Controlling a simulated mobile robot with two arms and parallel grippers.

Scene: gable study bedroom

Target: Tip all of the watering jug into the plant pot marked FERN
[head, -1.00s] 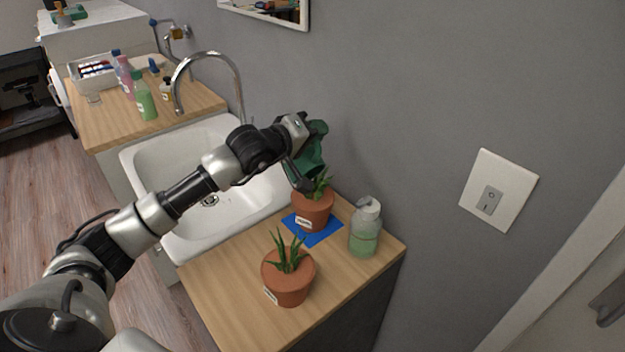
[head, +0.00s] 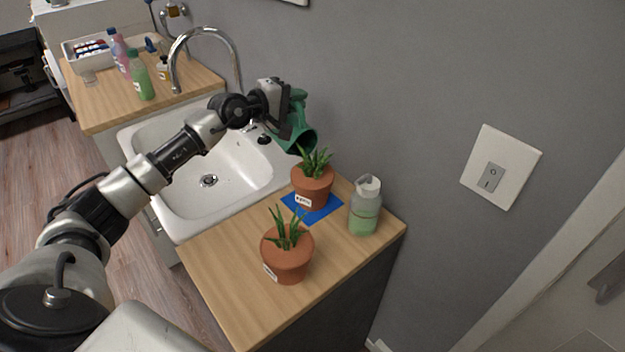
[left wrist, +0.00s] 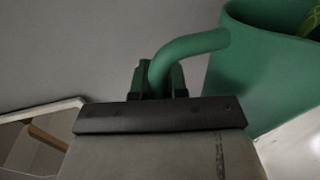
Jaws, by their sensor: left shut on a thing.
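My left gripper (head: 280,112) is shut on the handle of the green watering jug (head: 297,122). In the left wrist view the fingers (left wrist: 161,82) pinch the curved handle, and the jug's body (left wrist: 262,75) is at the right. In the head view the jug is tipped, its mouth facing down and right, just above the plant of the rear terracotta pot (head: 313,188). That pot stands on a blue mat (head: 325,211). A second terracotta pot (head: 287,262) stands nearer. Both have white labels too small to read surely. No liquid stream is visible. My right gripper is not in view.
A soap bottle (head: 364,207) stands just right of the blue mat. The white sink (head: 225,165) with a curved tap (head: 238,65) lies left and behind. The wall (head: 400,90) closes off the back. Bare wooden counter (head: 225,285) is free around the near pot.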

